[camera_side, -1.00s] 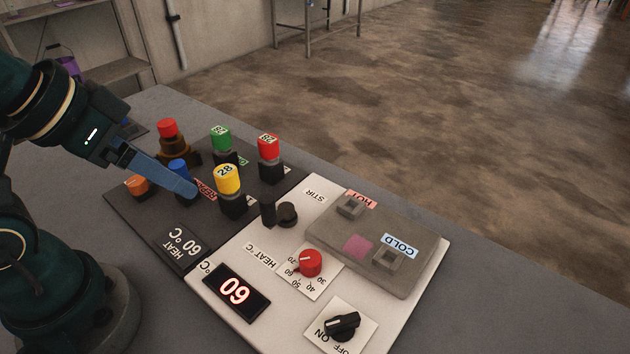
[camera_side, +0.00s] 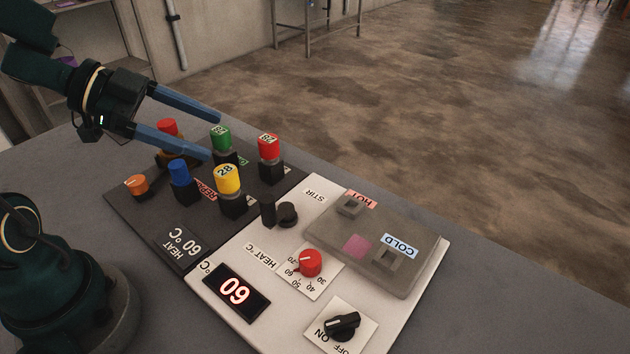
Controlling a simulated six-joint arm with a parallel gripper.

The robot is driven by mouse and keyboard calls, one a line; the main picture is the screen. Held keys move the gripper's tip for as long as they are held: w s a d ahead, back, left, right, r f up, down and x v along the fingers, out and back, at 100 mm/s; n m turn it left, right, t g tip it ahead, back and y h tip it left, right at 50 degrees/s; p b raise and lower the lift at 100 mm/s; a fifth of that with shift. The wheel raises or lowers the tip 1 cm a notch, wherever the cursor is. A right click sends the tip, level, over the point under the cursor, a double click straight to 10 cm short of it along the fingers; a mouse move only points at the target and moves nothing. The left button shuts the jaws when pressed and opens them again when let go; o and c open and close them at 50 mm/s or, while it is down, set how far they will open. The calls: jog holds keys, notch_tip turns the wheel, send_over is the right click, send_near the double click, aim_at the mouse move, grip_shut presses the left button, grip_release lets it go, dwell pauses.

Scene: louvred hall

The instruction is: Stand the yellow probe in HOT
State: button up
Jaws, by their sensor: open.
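The yellow probe (camera_side: 229,180), its cap marked 28, stands upright in a black holder on the dark panel. The HOT socket (camera_side: 350,206) is a square block with an opening on the grey plate, beside a pink HOT label (camera_side: 362,199); it looks empty. My gripper (camera_side: 214,136) is open, with two blue fingers spread apart. It hangs above the dark panel, up and left of the yellow probe, and holds nothing. The near finger's tip is close to the yellow cap in the picture; I cannot tell the gap in depth.
Green (camera_side: 221,138), red (camera_side: 269,146) and blue (camera_side: 179,172) capped pieces stand around the yellow probe. An orange knob (camera_side: 136,185) is at left. The COLD socket (camera_side: 389,257), a red dial (camera_side: 310,263) and a black switch (camera_side: 342,326) are at right. Above the grey plate (camera_side: 408,222) is clear.

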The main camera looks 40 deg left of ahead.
aim_at(225, 177)
jog(key=s+a+f+n, duration=0.2)
jog(key=s+a+f, duration=0.2)
jog(key=shift+g, duration=0.4)
jog(key=shift+w+x, duration=0.25)
jog(key=shift+x, duration=4.65)
jog(key=shift+a+r, duration=0.1)
jog(key=shift+a, duration=0.05)
grip_shut()
